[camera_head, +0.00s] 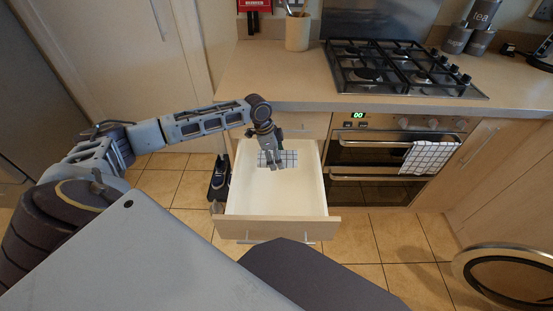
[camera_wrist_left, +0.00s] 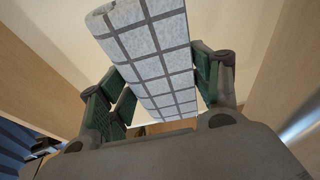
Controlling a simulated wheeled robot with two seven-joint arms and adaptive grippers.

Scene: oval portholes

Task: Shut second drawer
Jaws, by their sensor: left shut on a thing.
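The open drawer (camera_head: 325,227) is pulled far out of the cabinet below the worktop, under a closed drawer front (camera_head: 303,124). Its inside is white and mostly bare. My left gripper (camera_head: 272,162) reaches down into the rear part of the drawer. It is shut on a white cloth with dark grid lines (camera_head: 290,159). In the left wrist view the checked cloth (camera_wrist_left: 150,45) lies between the two green-padded fingers. I cannot tell whether the cloth touches the drawer floor. My right gripper is not in view.
A gas hob (camera_head: 400,68) is set in the worktop (camera_head: 270,85), with an oven (camera_head: 385,150) below it. A similar checked towel (camera_head: 430,157) hangs on the oven handle. Dark shoes (camera_head: 219,177) stand on the floor left of the drawer. A round-topped object (camera_head: 505,275) stands at the lower right.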

